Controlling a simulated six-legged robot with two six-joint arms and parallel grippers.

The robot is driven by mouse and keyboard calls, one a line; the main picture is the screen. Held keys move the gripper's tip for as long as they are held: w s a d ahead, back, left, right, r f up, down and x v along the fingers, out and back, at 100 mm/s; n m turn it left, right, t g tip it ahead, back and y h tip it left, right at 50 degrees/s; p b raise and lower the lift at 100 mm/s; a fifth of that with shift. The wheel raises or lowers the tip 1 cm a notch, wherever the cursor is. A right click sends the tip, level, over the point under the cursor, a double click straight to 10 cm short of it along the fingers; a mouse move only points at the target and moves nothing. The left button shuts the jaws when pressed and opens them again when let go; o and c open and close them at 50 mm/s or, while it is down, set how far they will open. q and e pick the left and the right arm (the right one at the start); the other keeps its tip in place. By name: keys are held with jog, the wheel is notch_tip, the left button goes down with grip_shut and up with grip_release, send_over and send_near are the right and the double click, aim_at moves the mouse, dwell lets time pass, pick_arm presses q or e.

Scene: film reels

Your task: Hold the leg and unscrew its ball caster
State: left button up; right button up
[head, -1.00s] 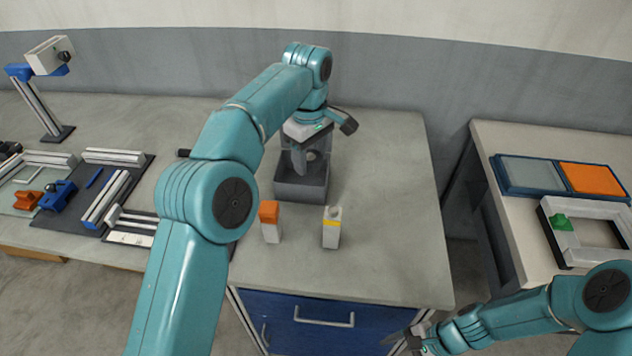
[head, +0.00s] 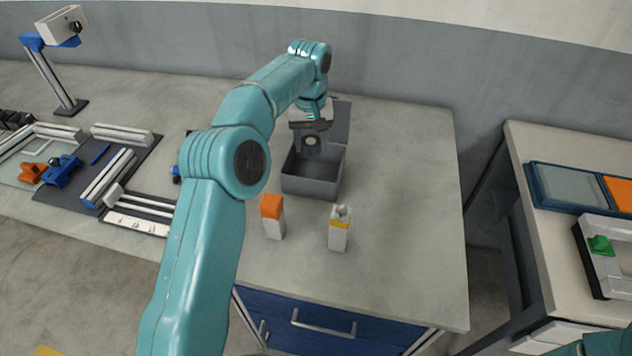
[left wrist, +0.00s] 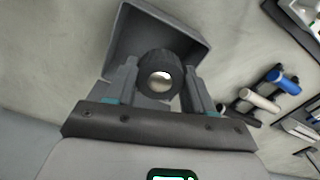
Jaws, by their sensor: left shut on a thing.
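My left gripper (head: 311,135) is shut on a ball caster (left wrist: 160,67), a dark ring with a shiny silver ball. In the left wrist view the two fingers (left wrist: 160,88) grip it from both sides. The caster also shows in the head view (head: 312,145), over the open grey bin (head: 313,188); its exact height is unclear. A pale leg with a yellow band (head: 339,238) stands upright in front of the bin, a round opening on top. A pale leg with an orange top (head: 273,228) stands to its left. My right gripper is out of view.
On the left, a dark mat (head: 65,212) carries metal profiles and a blue clamp (head: 62,171). A stand (head: 55,75) rises behind. A side table on the right holds a blue tray (head: 565,188) and a pale frame (head: 590,262). The bench's right part is clear.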

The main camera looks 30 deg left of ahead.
pick_arm(q)
notch_tip(320, 180, down, 14)
jog(key=shift+w+r+p, duration=0.1)
jog(key=shift+r+p, duration=0.15)
jog(key=shift+p, duration=0.15)
jog(key=shift+f, duration=0.15)
jog(key=o, duration=1.2)
jog(key=shift+c, duration=0.2)
notch_tip(320, 180, up, 12)
jog(key=shift+r, duration=0.2)
